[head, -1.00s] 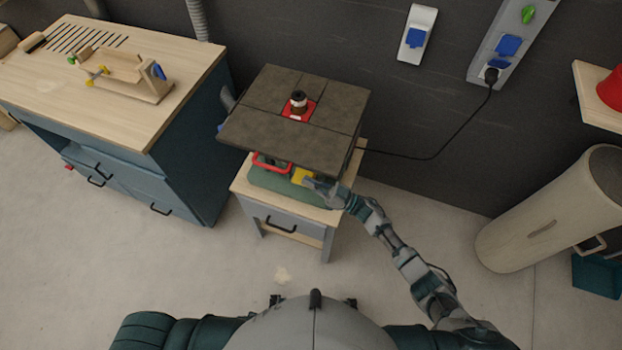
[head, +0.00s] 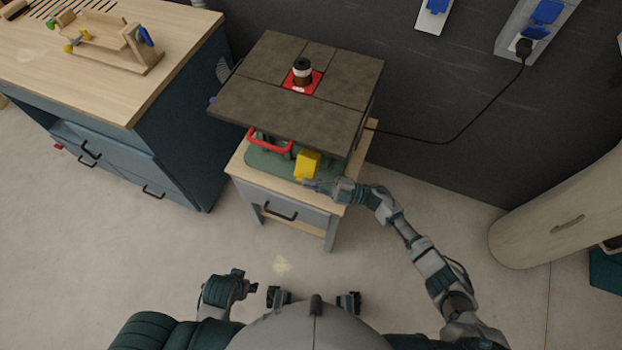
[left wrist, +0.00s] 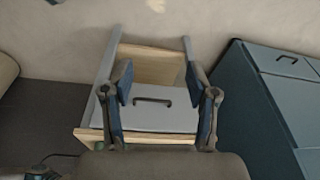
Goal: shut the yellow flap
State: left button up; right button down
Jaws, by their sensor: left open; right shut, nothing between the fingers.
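The yellow flap (head: 308,164) is on the front of a green machine body (head: 262,162), under a dark square table top (head: 285,95). The flap stands out from the body, showing a top face and a darker side. My right gripper (head: 309,184) is shut and empty just below the flap's lower edge; I cannot tell whether it touches. My left gripper (head: 250,286) is low in the head view, away from the machine. In the left wrist view its fingers (left wrist: 158,82) are spread and empty, with the stand's drawer beyond them.
A red handle (head: 268,143) sits left of the flap. The machine rests on a wooden stand (head: 240,168) with a grey drawer. A blue workbench (head: 180,130) stands at left, a pale cylinder (head: 560,220) at right. A cable (head: 450,140) runs to the wall. The floor in front is clear.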

pick_arm(q)
jog(key=w+d+r+t+h+b, duration=0.1)
jog(key=w+d+r+t+b, duration=0.1)
jog(key=w+t, duration=0.2)
jog(key=w+d+r+t+h+b, duration=0.1)
jog(key=w+t, duration=0.4)
jog(key=w, duration=0.5)
jog(key=shift+w+d+r+h+b, duration=0.35)
jog(key=shift+d+r+b, duration=0.3)
jog(key=shift+d+r, duration=0.5)
pick_arm(e)
jog(key=shift+w+d+f+n+g+h, duration=0.1)
jog(key=shift+w+f+n+g+h, duration=0.2)
jog(key=shift+f+n, duration=0.55)
jog(key=shift+w+d+f+n+g+h, duration=0.15)
jog(key=shift+w+f+n, duration=0.3)
jog(key=shift+n, duration=0.65)
jog(key=shift+w+d+f+n+g+h, duration=0.15)
jog(key=shift+f+n+g+h, duration=0.1)
jog(key=shift+f+n, duration=0.65)
pick_arm(q)
jog(key=shift+w+f, duration=0.1)
jog(key=shift+w, duration=0.05)
pick_arm(e)
jog(key=shift+a+r, duration=0.1)
